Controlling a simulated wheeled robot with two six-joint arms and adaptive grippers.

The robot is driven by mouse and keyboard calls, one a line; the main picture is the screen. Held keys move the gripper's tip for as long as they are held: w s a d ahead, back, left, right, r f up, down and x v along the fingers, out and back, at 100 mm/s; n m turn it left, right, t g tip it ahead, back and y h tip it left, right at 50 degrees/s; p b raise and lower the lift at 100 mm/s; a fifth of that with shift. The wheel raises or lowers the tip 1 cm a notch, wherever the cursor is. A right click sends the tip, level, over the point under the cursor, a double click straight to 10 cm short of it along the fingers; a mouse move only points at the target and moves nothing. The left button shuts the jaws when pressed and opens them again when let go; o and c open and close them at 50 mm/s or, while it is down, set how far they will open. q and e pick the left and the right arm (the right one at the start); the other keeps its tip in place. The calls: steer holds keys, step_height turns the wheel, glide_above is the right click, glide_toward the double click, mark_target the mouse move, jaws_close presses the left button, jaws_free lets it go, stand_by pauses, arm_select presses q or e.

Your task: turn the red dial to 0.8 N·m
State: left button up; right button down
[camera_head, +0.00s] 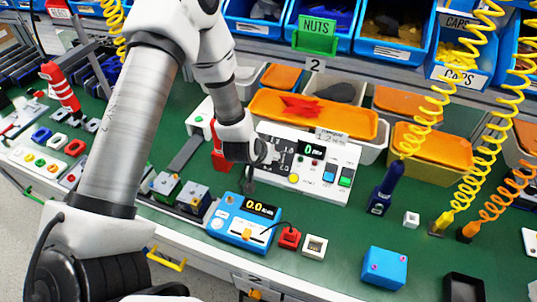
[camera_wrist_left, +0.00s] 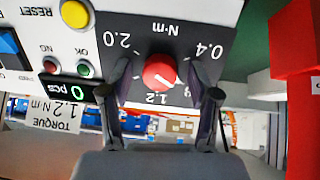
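The red dial (camera_wrist_left: 160,73) sits on a dark plate of the white control box (camera_head: 330,170). In the left wrist view, upside down, 2.0, 0.4 and 1.2 are printed around it, with a partly covered number between 0.4 and 1.2. A small pale mark on the dial seems to point toward the lower right, near that covered number; I cannot read it exactly. My left gripper (camera_wrist_left: 162,90) is open, one finger on each side of the dial, with visible gaps. It hides the dial in the head view. My right gripper is not in view.
The box has green and red lamps, a yellow button (camera_wrist_left: 75,14) and a counter reading 0 pcs (camera_wrist_left: 77,92). A torque 1.2 N·m sign (camera_head: 331,135) stands behind. A blue device (camera_head: 243,222) reading 0.0 is in front, and a red object (camera_head: 219,148) is beside my gripper.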

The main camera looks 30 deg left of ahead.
arm_select(q)
steer(key=shift+s+r, duration=0.1)
steer(key=v, duration=1.1)
steer(key=shift+s+r, duration=0.15)
steer(key=shift+r, duration=0.2)
